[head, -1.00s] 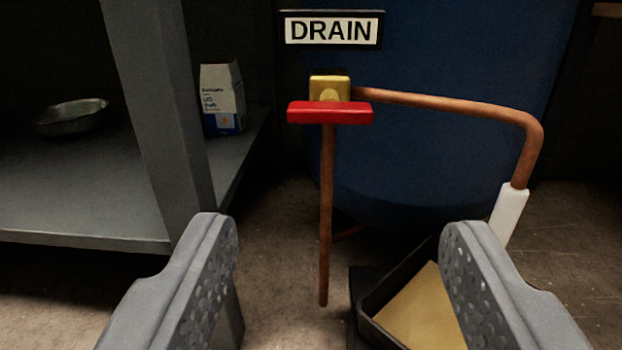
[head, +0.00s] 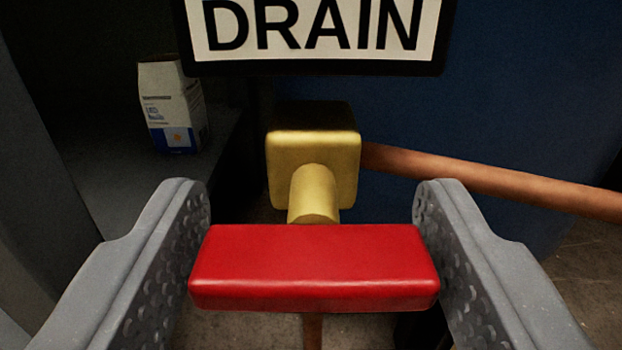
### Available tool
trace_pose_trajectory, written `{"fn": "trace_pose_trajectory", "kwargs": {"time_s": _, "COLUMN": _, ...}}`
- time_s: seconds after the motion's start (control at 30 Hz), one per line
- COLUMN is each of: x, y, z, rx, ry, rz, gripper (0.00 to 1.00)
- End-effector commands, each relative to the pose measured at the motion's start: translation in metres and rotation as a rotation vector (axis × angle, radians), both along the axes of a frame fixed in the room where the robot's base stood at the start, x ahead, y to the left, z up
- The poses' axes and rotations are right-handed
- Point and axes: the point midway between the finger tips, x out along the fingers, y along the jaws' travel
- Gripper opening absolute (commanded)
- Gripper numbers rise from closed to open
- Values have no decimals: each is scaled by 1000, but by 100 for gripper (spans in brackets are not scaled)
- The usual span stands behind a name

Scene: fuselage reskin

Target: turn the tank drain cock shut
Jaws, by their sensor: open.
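The drain cock has a red bar handle (head: 313,266) lying crosswise, level in the picture. Its brass body (head: 313,165) sits behind the handle, with a short round brass stem joining them. My gripper (head: 312,215) is open, with one grey finger at each end of the red handle. The handle's ends lie very close to the inner pads; I cannot tell whether they touch. A copper pipe (head: 480,182) runs right from the brass body, and a thin copper pipe (head: 312,332) shows below the handle. The pipe's lower end is out of view.
A DRAIN sign (head: 315,30) hangs just above the cock, in front of the blue tank (head: 400,110). A small carton (head: 172,105) stands on a dark shelf at the left, beside a grey post (head: 45,150). Floor shows at the lower right.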

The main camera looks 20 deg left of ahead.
Motion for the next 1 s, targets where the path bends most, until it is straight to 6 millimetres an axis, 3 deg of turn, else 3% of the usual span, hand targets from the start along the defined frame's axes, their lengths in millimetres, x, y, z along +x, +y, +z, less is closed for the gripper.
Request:
{"fn": "trace_pose_trajectory", "kwargs": {"time_s": 0.27, "x": 2, "y": 0, "z": 0, "rx": 0, "ry": -1, "rz": -1, "gripper": 56}}
{"fn": "trace_pose_trajectory", "kwargs": {"time_s": 0.4, "x": 2, "y": 0, "z": 1, "rx": -1, "ry": -1, "rz": -1, "gripper": 24}}
{"fn": "trace_pose_trajectory", "kwargs": {"time_s": 0.73, "x": 1, "y": -2, "z": 1, "rx": 28, "ry": 7, "rz": -3, "gripper": 24}}
{"fn": "trace_pose_trajectory", "kwargs": {"time_s": 1.0, "x": 2, "y": -3, "z": 2, "rx": 169, "ry": 52, "rz": -5, "gripper": 24}}
